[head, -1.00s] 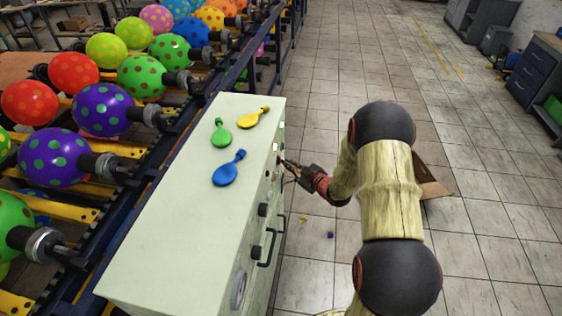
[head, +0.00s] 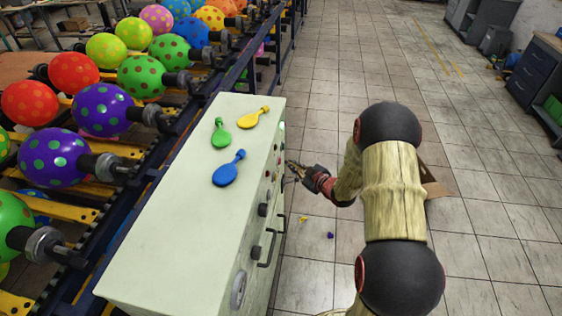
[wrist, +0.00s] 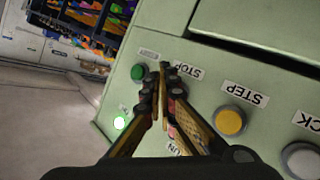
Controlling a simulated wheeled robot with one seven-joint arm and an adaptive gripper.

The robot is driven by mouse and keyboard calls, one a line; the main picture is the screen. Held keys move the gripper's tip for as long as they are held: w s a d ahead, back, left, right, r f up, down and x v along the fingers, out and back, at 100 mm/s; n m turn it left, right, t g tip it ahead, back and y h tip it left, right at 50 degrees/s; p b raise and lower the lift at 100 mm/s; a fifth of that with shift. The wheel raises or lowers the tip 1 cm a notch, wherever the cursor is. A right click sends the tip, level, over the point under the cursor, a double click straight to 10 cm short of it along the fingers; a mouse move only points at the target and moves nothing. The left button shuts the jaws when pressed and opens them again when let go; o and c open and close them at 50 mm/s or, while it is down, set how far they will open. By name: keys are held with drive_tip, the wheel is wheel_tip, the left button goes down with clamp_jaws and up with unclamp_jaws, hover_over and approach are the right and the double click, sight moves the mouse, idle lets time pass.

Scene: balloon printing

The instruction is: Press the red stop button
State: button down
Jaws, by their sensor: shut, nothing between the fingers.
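The pale green control cabinet (head: 190,215) has its button panel on its right side. In the wrist view, a STOP label (wrist: 185,70) shows just beyond my gripper's fingertips (wrist: 165,70). The red stop button is not clearly visible; my fingers cover the area beside that label. A small reddish patch (wrist: 172,131) shows between the finger links, and I cannot tell whether it is the button. My gripper (head: 290,165) is shut and empty, close to the panel's right side in the head view. A narrow gap seems to separate them.
Blue (head: 228,170), green (head: 220,134) and yellow (head: 252,118) deflated balloons lie on the cabinet top. Floor right of the cabinet is mostly clear.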

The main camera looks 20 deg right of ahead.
drive_tip(key=shift+d, duration=0.1)
drive_tip(key=s+d, duration=0.3)
drive_tip(key=d, duration=0.2)
drive_tip(key=shift+s, duration=0.25)
idle(0.4)
idle(0.5)
